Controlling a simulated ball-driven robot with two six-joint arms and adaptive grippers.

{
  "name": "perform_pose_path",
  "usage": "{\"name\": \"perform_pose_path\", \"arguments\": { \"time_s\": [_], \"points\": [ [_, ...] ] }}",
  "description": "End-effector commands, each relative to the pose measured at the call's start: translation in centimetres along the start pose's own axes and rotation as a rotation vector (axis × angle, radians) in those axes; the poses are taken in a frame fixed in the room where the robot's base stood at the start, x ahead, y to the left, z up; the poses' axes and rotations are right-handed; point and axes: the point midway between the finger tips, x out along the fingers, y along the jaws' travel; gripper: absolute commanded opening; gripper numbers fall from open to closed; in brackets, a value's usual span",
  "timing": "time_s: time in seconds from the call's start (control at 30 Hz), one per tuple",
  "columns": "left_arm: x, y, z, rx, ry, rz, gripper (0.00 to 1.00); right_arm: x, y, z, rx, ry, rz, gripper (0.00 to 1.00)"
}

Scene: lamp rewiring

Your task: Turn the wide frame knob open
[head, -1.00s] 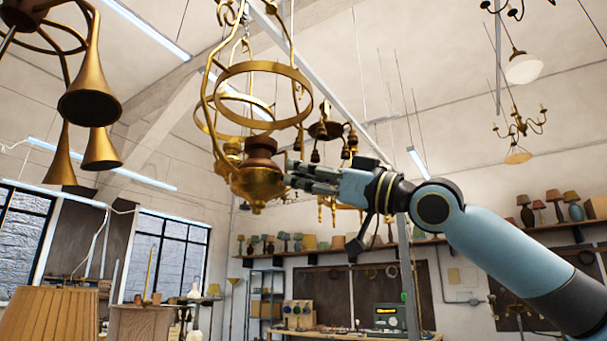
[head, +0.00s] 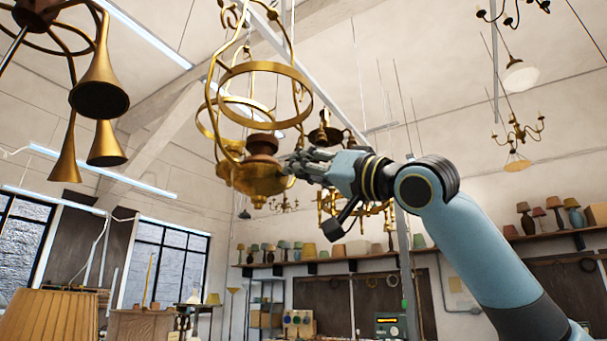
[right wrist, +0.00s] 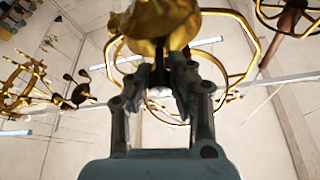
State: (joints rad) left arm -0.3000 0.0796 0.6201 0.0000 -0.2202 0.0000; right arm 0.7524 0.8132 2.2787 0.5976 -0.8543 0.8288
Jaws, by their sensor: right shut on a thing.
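The wide frame lamp (head: 262,66) hangs in the upper middle of the head view, with brass rings and curved side arms. Its brass bowl (head: 262,180) is at the bottom, and the bowl also shows at the top of the right wrist view (right wrist: 158,18). My right gripper (head: 290,166) is at the right side of this bowl. In the right wrist view its fingers (right wrist: 168,75) are close together just below the bowl, shut on a small part. I take this to be the knob, which the fingers mostly hide. My left gripper is not in view.
A brass lamp with horn-shaped shades (head: 100,92) hangs at the left. A small chandelier (head: 519,130) and a white pendant lamp (head: 519,76) hang at the right. A pleated shade (head: 48,318) stands low left. A shelf of lamps (head: 340,260) runs along the back wall.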

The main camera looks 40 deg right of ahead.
Motion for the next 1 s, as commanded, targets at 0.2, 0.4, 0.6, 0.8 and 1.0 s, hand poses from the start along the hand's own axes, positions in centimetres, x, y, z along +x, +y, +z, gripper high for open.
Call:
{"name": "perform_pose_path", "arguments": {
  "time_s": [0.2,0.4,0.6,0.8,1.0],
  "points": [
    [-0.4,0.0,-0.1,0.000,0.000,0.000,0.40,0.1,-0.2,-0.2,0.193,0.002,0.075,0.00],
    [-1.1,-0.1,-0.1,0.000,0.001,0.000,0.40,0.1,-0.2,-0.2,0.369,0.000,0.149,0.00],
    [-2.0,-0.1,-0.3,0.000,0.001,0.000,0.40,0.1,-0.2,-0.3,0.541,0.001,0.221,0.00],
    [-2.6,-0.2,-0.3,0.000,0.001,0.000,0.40,0.1,-0.2,-0.2,0.695,0.000,0.285,0.00],
    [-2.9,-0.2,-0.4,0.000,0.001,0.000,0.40,0.1,-0.2,-0.2,0.813,0.000,0.334,0.00]
  ]
}}
